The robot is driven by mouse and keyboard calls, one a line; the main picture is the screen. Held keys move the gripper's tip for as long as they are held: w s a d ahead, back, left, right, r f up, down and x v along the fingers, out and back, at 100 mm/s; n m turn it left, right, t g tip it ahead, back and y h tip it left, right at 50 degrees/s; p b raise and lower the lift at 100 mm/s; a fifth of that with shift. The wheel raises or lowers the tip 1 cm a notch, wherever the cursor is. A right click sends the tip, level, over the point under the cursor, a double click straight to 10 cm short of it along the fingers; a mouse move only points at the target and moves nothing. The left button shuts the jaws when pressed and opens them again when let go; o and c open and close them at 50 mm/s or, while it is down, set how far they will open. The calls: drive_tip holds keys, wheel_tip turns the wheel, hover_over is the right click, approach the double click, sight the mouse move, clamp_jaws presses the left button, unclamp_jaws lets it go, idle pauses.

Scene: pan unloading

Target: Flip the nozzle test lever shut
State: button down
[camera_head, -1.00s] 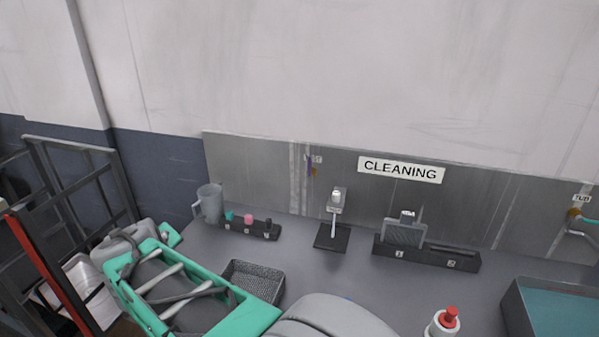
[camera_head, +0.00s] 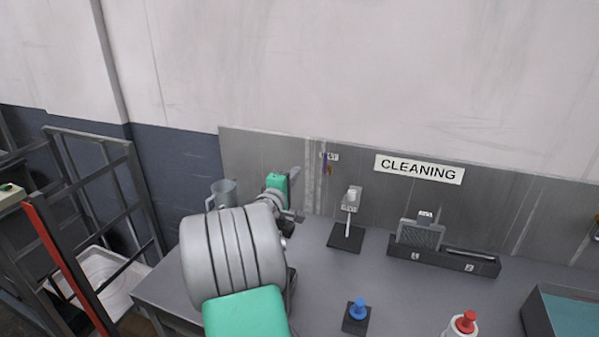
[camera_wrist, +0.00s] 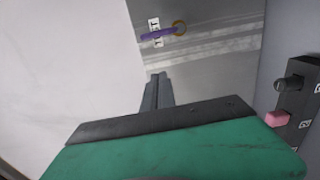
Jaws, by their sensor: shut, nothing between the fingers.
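The nozzle test lever (camera_head: 324,162) is a small purple handle on the metal backsplash, left of the CLEANING sign. It stands about upright above a brass fitting (camera_head: 329,171), over a small white label. In the wrist view my gripper's closed fingertips (camera_wrist: 157,77) are empty and below the lever, with a gap between.
A jug (camera_head: 224,190) stands behind my arm. A white nozzle on a stand (camera_head: 350,200), a blue knob (camera_head: 357,309) and a red-topped bottle (camera_head: 465,322) are on the counter.

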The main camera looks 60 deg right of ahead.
sight(325, 164)
drive_tip(key=s+d+p, duration=0.2)
drive_tip(key=d+p, duration=0.2)
drive_tip(key=d, duration=0.4)
drive_tip(key=shift+s+d, duration=0.35)
drive_tip(key=shift+d, duration=0.05)
